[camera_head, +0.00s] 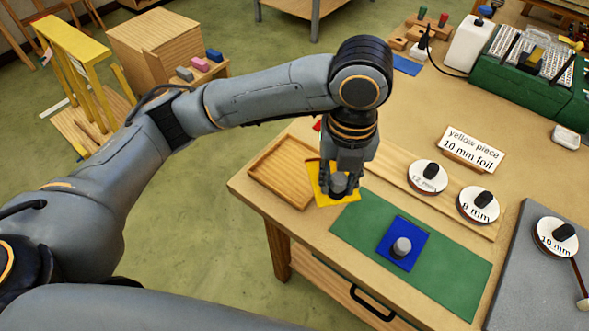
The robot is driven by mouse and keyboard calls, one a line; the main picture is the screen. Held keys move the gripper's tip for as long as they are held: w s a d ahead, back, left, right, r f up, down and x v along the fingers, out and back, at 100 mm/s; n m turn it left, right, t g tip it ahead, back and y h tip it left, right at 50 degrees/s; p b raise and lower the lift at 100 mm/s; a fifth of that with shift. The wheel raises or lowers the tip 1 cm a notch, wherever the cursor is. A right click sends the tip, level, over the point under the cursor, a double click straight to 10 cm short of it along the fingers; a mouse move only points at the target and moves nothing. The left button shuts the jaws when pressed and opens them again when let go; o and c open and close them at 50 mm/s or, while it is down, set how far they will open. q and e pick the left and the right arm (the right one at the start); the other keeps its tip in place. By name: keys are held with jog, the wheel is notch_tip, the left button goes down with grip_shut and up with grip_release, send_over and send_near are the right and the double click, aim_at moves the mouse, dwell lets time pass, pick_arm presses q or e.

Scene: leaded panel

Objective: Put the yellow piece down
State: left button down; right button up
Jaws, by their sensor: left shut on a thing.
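My left gripper (341,186) points down and is shut on the grey knob of the yellow piece (322,193). The yellow piece is a flat sheet, partly hidden by the gripper, between the wooden tray (262,179) and the far left corner of the green mat (455,277). I cannot tell whether it touches the table or hangs just above it. A blue piece (388,252) with a grey knob lies on the green mat. My right gripper is not in view.
A card (472,149) reads "yellow piece 10 mm foil". Two foil rolls (427,176) (478,204) stand on a wooden strip. A third roll (555,237), marked 10 mm, is on a grey mat (520,290). The green mat is bare around the blue piece.

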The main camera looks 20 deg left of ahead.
pick_arm(q)
jog(key=shift+w+r+m, duration=0.1)
jog(key=shift+m, duration=0.2)
jog(key=w+a+f+p, duration=0.1)
jog(key=w+a+f, duration=0.1)
jog(key=a, duration=0.1)
jog(key=w+a+f+p, duration=0.1)
jog(key=w+a+f, duration=0.2)
jog(key=w+a+f+p, duration=0.1)
jog(key=w+a+f, duration=0.2)
jog(key=shift+a, duration=0.2)
jog(key=shift+w+a+f, duration=0.25)
jog(key=shift+f, duration=0.25)
jog(key=f+p, duration=0.2)
jog(key=f, duration=0.1)
jog(key=shift+w+a, duration=0.15)
jog(key=shift+a, duration=0.15)
jog(key=shift+f, duration=0.5)
